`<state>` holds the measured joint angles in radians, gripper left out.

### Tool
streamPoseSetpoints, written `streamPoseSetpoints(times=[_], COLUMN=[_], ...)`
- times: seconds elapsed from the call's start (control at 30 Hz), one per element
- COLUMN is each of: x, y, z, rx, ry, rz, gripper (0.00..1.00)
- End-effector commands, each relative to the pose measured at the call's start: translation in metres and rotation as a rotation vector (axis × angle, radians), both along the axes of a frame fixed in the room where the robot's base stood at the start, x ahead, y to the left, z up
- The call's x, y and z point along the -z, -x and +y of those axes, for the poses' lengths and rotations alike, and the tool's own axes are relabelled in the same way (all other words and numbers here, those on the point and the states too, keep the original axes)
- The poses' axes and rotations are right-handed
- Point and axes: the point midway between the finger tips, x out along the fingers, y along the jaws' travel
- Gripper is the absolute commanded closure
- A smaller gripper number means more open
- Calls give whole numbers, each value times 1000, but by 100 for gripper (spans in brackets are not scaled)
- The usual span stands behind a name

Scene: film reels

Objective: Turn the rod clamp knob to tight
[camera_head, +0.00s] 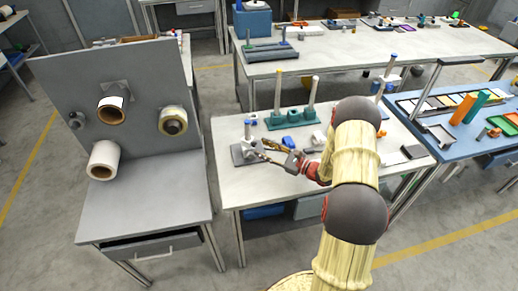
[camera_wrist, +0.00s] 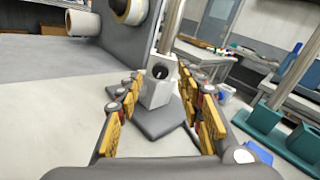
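The rod clamp is a pale block (camera_wrist: 157,92) on an upright metal rod (camera_wrist: 172,28), above a flat dark grey base (camera_wrist: 160,122). A round dark knob (camera_wrist: 160,71) sits on its near face; I cannot tell whether it is tight. In the head view the grey base (camera_head: 239,158) lies at the left end of the white table, with a blue-topped rod. My gripper (camera_wrist: 160,90) is open and empty. Its yellow-padded fingers stand left and right of the clamp, which appears between and beyond them. In the head view my gripper (camera_head: 263,151) points left at the clamp.
A teal rack (camera_head: 290,121) with tall rods stands behind my gripper. Blue parts (camera_head: 291,142) lie near it. A grey bench with an upright panel (camera_head: 112,75) holding rolls stands left, across a gap. The white table's front left (camera_head: 245,190) is clear.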

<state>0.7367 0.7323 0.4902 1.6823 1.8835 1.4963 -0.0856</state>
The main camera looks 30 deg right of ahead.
Motion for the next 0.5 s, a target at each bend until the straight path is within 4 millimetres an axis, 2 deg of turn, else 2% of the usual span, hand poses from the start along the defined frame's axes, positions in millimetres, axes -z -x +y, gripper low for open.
streamPoseSetpoints(times=[0.2, 0.5], x=[0, 0], y=[-18, -21], z=[10, 11], rx=[0, 1], ry=[0, 0], rz=[-1, 0], gripper=[63, 63])
